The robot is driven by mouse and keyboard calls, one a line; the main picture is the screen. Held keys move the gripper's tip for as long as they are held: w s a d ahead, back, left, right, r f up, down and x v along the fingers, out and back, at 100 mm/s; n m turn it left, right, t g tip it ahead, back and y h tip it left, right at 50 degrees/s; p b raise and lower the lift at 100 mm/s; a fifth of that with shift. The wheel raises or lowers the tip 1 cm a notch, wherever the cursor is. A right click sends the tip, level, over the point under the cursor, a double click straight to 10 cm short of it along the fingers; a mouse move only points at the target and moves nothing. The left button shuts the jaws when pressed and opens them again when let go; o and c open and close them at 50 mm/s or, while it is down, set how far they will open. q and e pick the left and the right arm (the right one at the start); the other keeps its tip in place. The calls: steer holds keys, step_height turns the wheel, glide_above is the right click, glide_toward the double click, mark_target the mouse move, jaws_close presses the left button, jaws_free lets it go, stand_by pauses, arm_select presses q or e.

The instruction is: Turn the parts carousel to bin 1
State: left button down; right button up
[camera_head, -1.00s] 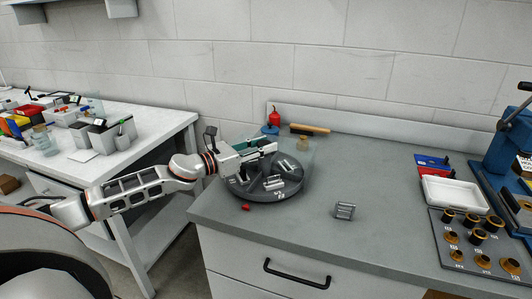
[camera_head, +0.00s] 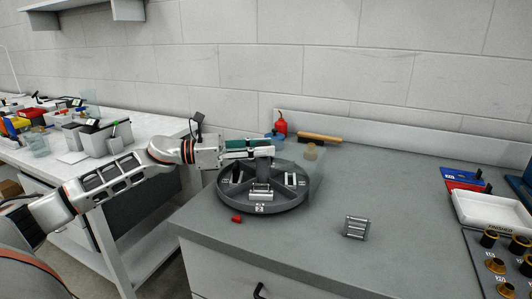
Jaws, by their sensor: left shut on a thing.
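The parts carousel (camera_head: 285,206) is a round dark grey tray with divided bins on the grey bench. Metal parts lie in its bins. A label that reads 2 (camera_head: 260,208) is on the front of its rim. A small red marker (camera_head: 236,219) lies on the bench just in front of the rim, left of that label. My left gripper (camera_head: 268,151) reaches in from the left over the carousel's middle. It is shut on the carousel's upright centre part, which it mostly hides. My right gripper is not in view.
A slotted metal block (camera_head: 356,228) stands on the bench to the right. A red bottle (camera_head: 281,124) and a wooden-handled brush (camera_head: 319,138) are behind the carousel. A white tray (camera_head: 492,212) is at the far right.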

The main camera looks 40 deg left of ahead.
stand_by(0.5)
arm_select(q)
steer(key=c, duration=1.6)
jaws_free()
steer(key=shift+o, duration=0.2)
steer(key=shift+a, duration=0.1)
steer(key=shift+s+a+f, duration=0.1)
steer(key=shift+s+a, duration=0.35)
steer(key=shift+s, duration=0.05)
steer(key=v, duration=1)
steer(key=shift+a, duration=0.2)
steer(key=shift+s, duration=0.15)
